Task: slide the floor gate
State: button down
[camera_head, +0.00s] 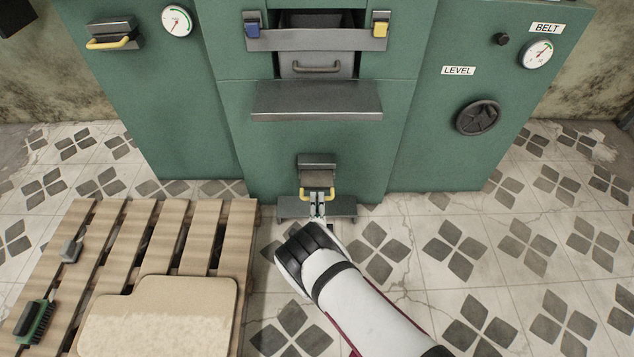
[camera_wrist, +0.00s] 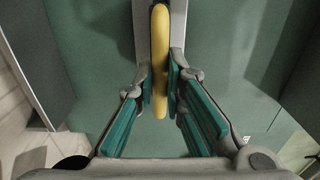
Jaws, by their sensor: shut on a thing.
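The floor gate is a small dark grey metal block (camera_head: 317,167) low on the green machine's front, with a yellow handle (camera_head: 330,193) across it. My gripper (camera_head: 318,200) reaches it from below, at the handle's middle. In the wrist view, the yellow handle (camera_wrist: 160,60) runs upright between the green-padded fingers. My gripper (camera_wrist: 160,100) is shut on the handle. The fingers hide part of the handle and the ledge behind in the head view.
A grey ledge (camera_head: 344,208) sits at the machine's foot behind my gripper. A wooden pallet (camera_head: 190,225) at left bears a tan board (camera_head: 165,310), a brush (camera_head: 35,325) and a small grey block (camera_head: 71,250). A grey shelf (camera_head: 317,100) juts out above. Tiled floor at right is clear.

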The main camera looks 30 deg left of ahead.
jog(key=shift+s+d, duration=0.2)
jog(key=c, duration=2.1)
grip_release()
jog(key=shift+s+d, duration=0.1)
jog(key=o, duration=0.5)
jog(key=shift+c, duration=0.2)
jog(key=p+v, duration=0.4)
jog(key=v, duration=0.3)
